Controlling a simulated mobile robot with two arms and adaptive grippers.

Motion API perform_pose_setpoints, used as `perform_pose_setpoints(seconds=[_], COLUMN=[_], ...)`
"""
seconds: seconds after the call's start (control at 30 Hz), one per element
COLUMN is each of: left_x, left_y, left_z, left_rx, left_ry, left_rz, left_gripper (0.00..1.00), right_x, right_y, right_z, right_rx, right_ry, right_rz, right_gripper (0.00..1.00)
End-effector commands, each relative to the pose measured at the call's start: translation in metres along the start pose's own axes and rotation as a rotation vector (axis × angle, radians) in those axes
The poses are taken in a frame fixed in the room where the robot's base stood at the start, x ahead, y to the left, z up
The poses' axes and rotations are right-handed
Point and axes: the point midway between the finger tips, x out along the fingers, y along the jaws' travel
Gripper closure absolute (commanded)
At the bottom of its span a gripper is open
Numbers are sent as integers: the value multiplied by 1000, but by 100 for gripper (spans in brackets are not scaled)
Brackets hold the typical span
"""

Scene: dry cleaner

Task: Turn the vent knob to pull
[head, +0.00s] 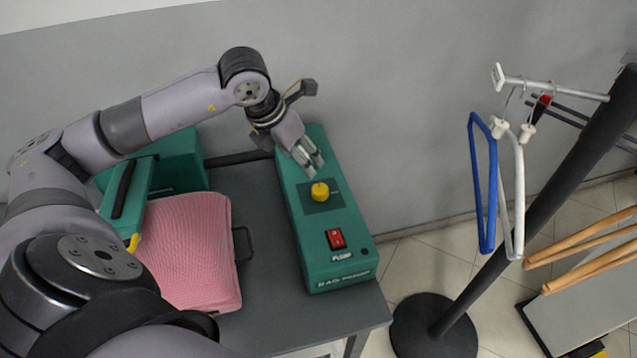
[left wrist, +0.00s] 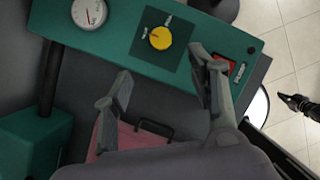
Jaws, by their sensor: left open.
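The yellow vent knob (head: 320,191) sits on a dark square plate on top of the green bag pump box (head: 345,256). In the left wrist view the knob (left wrist: 160,38) shows a dark mark on its face, with small lettering around it that I cannot read in full. My left gripper (head: 309,160) is open and empty, above the box and just behind the knob in the head view. In the left wrist view its fingers (left wrist: 165,85) are spread apart, and the knob lies beyond them, untouched.
A red switch (head: 336,239) is in front of the knob, and a gauge (left wrist: 89,12) is on the box's other end. A pink bag (head: 190,250) and a green case lie left on the grey table (head: 262,190). A hanger stand (head: 545,195) is at right.

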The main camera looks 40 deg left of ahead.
Motion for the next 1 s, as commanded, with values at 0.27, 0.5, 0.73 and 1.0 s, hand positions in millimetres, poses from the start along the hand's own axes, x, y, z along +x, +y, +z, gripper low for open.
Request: perform_pose_setpoints(seconds=[0.27, 0.5, 0.73, 1.0], left_x=[61, 109, 133, 137], left_y=[-2, -2, -1, -1], left_z=[0, 0, 0, 0], left_rx=[-2, -1, 0, 1], left_ry=[4, 3, 0, 0], left_rz=[-5, -5, -3, -3], left_gripper=[47, 47, 47, 47], right_x=[-14, -23, -26, -26], right_y=[1, 1, 1, -2], right_z=[0, -1, -2, -3], right_rx=[0, 0, -1, -1], right_ry=[-1, -1, 0, 1], right_rz=[1, 1, 0, -4], right_gripper=[100, 100, 100, 100])
